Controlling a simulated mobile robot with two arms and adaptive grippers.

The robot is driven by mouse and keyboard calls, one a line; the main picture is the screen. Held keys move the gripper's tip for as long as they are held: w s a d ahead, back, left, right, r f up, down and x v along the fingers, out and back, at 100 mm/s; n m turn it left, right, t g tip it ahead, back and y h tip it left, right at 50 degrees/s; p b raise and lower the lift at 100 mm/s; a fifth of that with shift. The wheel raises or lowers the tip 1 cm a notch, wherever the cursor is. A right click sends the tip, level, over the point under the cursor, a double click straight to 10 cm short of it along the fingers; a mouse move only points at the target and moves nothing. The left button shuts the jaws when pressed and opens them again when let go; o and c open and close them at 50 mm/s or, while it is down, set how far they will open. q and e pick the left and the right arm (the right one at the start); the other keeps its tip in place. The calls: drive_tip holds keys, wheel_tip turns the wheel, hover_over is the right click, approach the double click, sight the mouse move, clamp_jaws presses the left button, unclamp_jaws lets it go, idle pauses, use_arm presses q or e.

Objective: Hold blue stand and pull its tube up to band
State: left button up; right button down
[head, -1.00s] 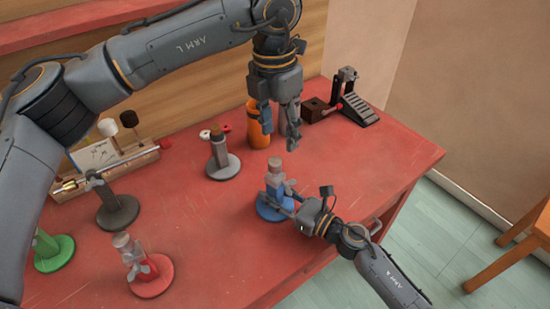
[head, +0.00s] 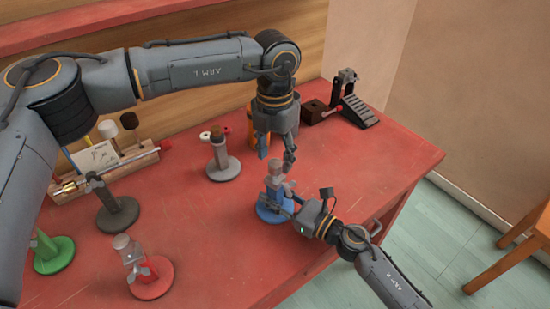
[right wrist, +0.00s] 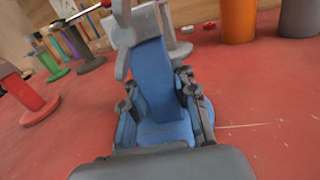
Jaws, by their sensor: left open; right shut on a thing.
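The blue stand (head: 268,214) stands upright on the red table, with a round base and a blue upright. A pale grey tube (head: 276,168) rises out of its top; I cannot make out a band on it. My right gripper (head: 291,204) is shut on the blue stand from the right. In the right wrist view its fingers lie on both sides of the blue upright (right wrist: 153,80), below a grey clamp (right wrist: 122,38). My left gripper (head: 276,160) is open and points down just above the tube's top, its fingers to either side.
A red stand (head: 150,284), green stand (head: 55,257), dark stand (head: 118,215) and grey stand (head: 223,168) stand to the left. An orange cylinder (head: 252,136) is partly behind my left gripper. A dark block (head: 317,113) and a pedal (head: 360,110) are behind. The table's right side is clear.

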use_arm(q)
drive_tip(key=shift+f, duration=0.85)
clamp_jaws()
drive_tip(key=shift+r, duration=1.5)
unclamp_jaws()
wheel_tip(320, 180, up, 12)
